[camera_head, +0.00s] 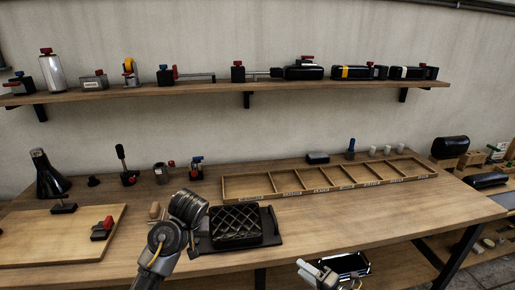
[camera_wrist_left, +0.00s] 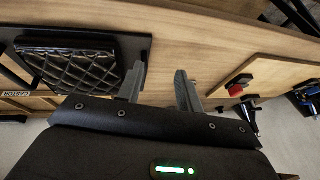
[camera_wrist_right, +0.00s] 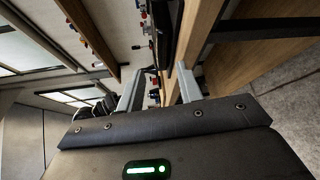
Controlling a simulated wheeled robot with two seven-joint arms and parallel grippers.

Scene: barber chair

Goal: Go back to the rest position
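My left gripper (camera_wrist_left: 160,70) shows in the left wrist view with its two grey fingers apart and nothing between them. In the head view the left arm reaches up beside the black quilted pad, and its gripper cannot be made out there. My right gripper (camera_head: 312,272) is low at the bottom of the head view, in front of the table's front edge. In the right wrist view its fingers (camera_wrist_right: 161,72) are apart and empty. The black quilted pad (camera_head: 235,224) lies on a dark tray on the table; it also shows in the left wrist view (camera_wrist_left: 72,68).
The wooden table (camera_head: 340,215) carries a divided wooden tray (camera_head: 275,195) and, at the left, a board (camera_head: 40,245) with a red-and-black item (camera_head: 103,228). A wall shelf (camera_head: 220,91) holds several tools. The table's front right is clear.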

